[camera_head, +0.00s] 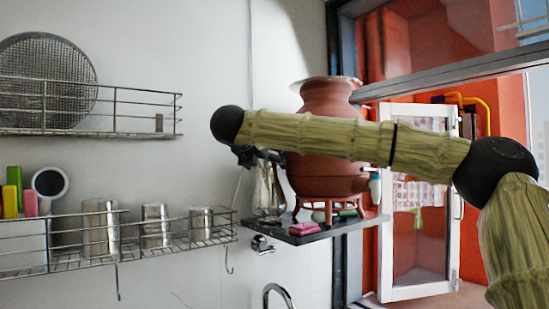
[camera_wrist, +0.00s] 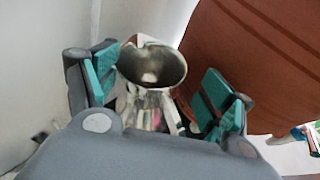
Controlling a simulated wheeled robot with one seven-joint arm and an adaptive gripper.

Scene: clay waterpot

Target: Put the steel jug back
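The steel jug (camera_head: 267,190) is upright at the left end of a dark shelf (camera_head: 330,229), beside the clay pot (camera_head: 328,135). Its base appears to rest on the shelf. My gripper (camera_head: 259,155) is at the jug's top, partly hidden by my arm. In the wrist view, the jug's round open mouth (camera_wrist: 153,66) lies between the teal-padded fingers of my gripper (camera_wrist: 155,92). The fingers are spread, with a small gap visible on the right side. The clay pot (camera_wrist: 255,60) fills the right of that view.
A pink sponge (camera_head: 304,228) lies on the dark shelf's front edge. The clay pot stands on a red stand (camera_head: 338,203). To the left, a lower wire rack (camera_head: 180,238) holds steel cups (camera_head: 156,226). An upper rack (camera_head: 120,118) holds a round sieve (camera_head: 47,72).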

